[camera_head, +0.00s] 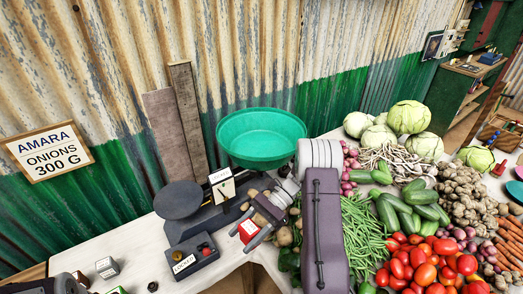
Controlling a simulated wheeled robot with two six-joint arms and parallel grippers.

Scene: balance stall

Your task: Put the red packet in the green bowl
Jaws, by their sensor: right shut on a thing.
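The red packet (247,230), red with a white face, is between the fingers of my right gripper (257,225). The gripper is shut on it. It holds the packet above the front of the stall, in front of and below the green bowl (262,152). The wide, round bowl stands at the back, near the wall, and looks empty from here. My right arm comes in from the bottom and hides part of the scale and the vegetables. The jaws of my left gripper do not show.
The balance's dark pan (178,200) is left of the bowl. Cabbages (408,117), green beans (367,232) and tomatoes (420,262) crowd the right. The white tabletop (140,250) has some bare room at left.

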